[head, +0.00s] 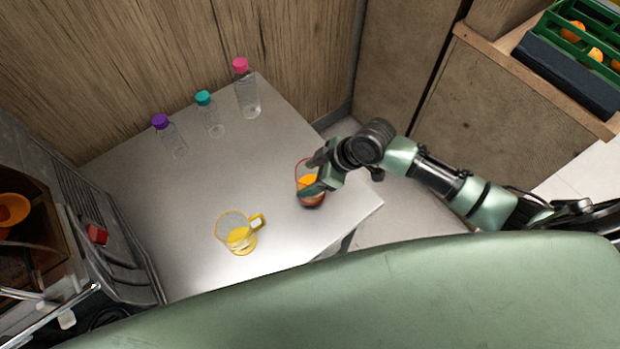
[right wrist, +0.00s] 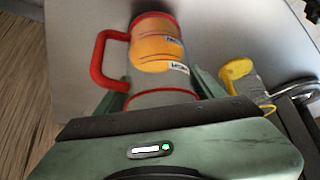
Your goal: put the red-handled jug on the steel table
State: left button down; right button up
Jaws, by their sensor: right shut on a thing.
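The gripper body hides part of the jug. I cannot tell whether its base touches the table. My left gripper is not in view.
Bottles with purple (head: 160,121), teal (head: 203,97) and pink (head: 240,64) caps stand at the back. The table's middle is clear.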

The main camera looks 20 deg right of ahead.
jog(key=shift+f, duration=0.95)
jog(key=shift+f, duration=0.1)
jog(key=o, duration=1.7)
jog(key=shift+c, duration=0.2)
jog(key=v, duration=1.2)
